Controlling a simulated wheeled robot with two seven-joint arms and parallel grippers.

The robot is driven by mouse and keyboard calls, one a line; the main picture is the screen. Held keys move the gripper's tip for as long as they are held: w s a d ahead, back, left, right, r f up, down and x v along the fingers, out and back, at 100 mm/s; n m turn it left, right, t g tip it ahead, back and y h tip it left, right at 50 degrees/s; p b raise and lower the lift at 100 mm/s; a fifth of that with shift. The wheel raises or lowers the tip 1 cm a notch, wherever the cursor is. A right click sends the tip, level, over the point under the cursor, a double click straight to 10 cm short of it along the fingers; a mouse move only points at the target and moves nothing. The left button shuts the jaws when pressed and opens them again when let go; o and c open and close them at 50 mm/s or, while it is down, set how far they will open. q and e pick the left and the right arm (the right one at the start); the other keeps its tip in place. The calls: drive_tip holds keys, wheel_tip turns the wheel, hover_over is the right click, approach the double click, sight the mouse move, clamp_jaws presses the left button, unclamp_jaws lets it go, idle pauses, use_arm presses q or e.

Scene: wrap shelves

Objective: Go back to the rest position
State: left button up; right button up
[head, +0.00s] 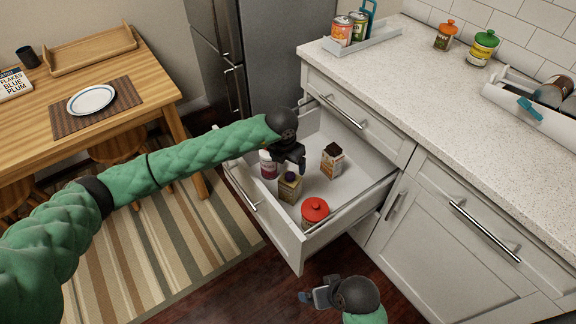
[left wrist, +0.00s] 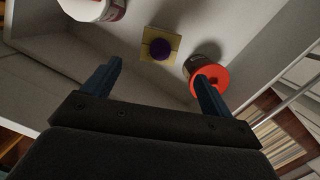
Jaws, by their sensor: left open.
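My left gripper (head: 290,157) is over the open drawer (head: 300,232), above the containers in it. In the left wrist view my left gripper (left wrist: 157,85) has its two blue fingers apart with nothing between them. My right gripper (head: 312,297) is low in front of the cabinet, over the dark floor; its jaw opening is too unclear to judge. The drawer holds a white bottle (head: 268,165), a yellowish container with a purple cap (head: 290,188), a brown-topped carton (head: 332,160) and a red-lidded jar (head: 315,211).
A counter (head: 430,90) stands at the right with a grey tray (head: 375,40) of cans, two lidded jars and a white holder (head: 530,108). A wooden table (head: 150,85) with a plate (head: 91,100) stands at the left. The open drawer juts out over the floor beside the striped rug (head: 170,240).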

drive_tip(key=shift+r, duration=0.3)
